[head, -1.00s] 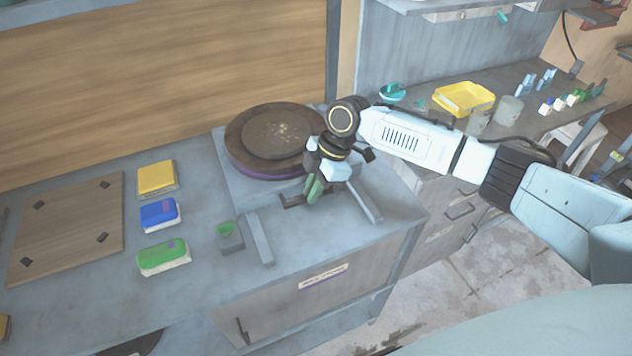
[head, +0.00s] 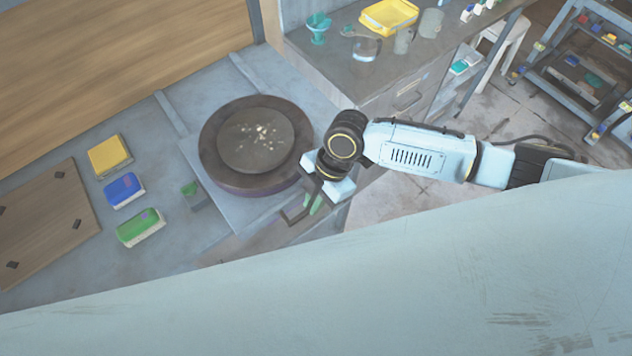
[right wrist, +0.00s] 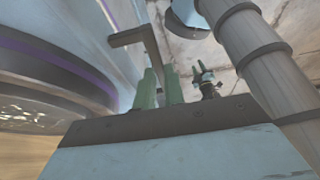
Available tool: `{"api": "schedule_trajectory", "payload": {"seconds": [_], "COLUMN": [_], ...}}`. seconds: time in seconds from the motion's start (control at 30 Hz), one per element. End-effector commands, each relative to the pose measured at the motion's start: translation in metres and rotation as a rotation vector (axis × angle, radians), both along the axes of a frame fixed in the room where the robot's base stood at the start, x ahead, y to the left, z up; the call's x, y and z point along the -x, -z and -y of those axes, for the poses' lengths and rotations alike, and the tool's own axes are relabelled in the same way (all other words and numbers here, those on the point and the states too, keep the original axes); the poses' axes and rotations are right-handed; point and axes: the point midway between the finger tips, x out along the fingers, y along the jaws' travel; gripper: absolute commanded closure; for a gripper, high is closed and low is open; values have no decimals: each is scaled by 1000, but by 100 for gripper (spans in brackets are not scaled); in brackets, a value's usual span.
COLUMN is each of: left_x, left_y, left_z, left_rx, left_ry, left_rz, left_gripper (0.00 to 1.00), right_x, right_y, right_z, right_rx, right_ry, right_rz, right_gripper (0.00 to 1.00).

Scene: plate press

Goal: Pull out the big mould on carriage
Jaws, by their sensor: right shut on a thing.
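The big mould (head: 254,143) is a round dark brown disc with a raised middle bearing pale crumbs. It lies flat on the grey carriage (head: 232,212), which sits forward toward the table's front edge. The mould's purple-striped side shows at the left of the right wrist view (right wrist: 60,62). My right gripper (head: 314,204) is shut on the carriage's dark handle (head: 291,217). Its green fingers (right wrist: 160,88) stand at the handle in the right wrist view, where they hide part of it. A small gripper with green fingers, seemingly my left (right wrist: 205,78), shows farther off there; its opening is unclear.
Two rails (head: 171,112) lie bare behind the carriage. A small green-topped block (head: 193,195) stands close at its left. Yellow (head: 109,156), blue (head: 124,190) and green (head: 140,228) sponges and a wooden board (head: 45,225) lie farther left. A side bench (head: 385,75) holds a yellow tray.

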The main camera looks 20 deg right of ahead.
Motion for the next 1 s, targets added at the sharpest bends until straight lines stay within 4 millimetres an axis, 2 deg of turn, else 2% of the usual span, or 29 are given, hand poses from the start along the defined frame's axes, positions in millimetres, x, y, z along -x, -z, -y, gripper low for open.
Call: {"api": "schedule_trajectory", "payload": {"seconds": [0.37,0.4,0.57,0.87,1.0], "left_x": [2,2,2,2,2], "left_y": [-1,-1,-1,-1,0], "left_z": [0,0,0,0,0], "left_rx": [0,-1,-1,0,0], "left_ry": [0,0,0,1,1], "left_rz": [-2,-3,-3,-4,-4], "left_gripper": [64,64,64,64,64], "right_x": [1,1,1,1,-2], "right_y": [-1,-1,-1,-2,-15], "right_z": [0,0,0,1,6], "right_rx": [-2,-2,-2,-1,-2], "right_ry": [-4,-3,-3,-3,-2], "right_rz": [6,5,4,3,7], "right_gripper": [100,87,67,67,67]}}
